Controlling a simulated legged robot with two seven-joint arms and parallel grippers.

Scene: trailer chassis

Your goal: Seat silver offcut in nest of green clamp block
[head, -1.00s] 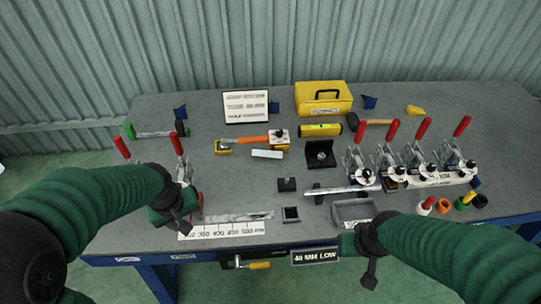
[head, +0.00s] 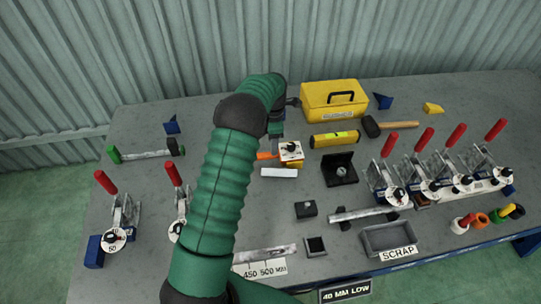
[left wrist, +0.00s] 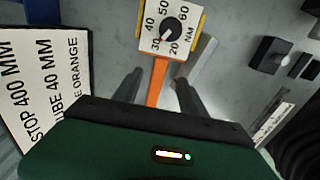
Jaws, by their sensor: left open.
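A short pale silver bar, possibly the silver offcut (head: 279,173), lies mid-bench, just below the dial tool. It shows in the left wrist view (left wrist: 203,60), beside the right finger. I cannot pick out a green clamp block; part of the bench is behind my left arm. A bar tool with a green end (head: 114,154) lies at the far left. My left gripper (left wrist: 158,88) is open, with the orange handle (left wrist: 154,82) of the dial tool (left wrist: 171,30) between its fingers in that picture. I cannot tell whether it touches the handle. My right gripper is not in view.
A yellow case (head: 318,111) and yellow level (head: 334,139) are at the back. Red-handled clamps stand left (head: 123,212) and right (head: 394,180). A grey scrap tray (head: 371,250) and black block (head: 306,209) are in front. A sign (left wrist: 25,105) stands left in the wrist view.

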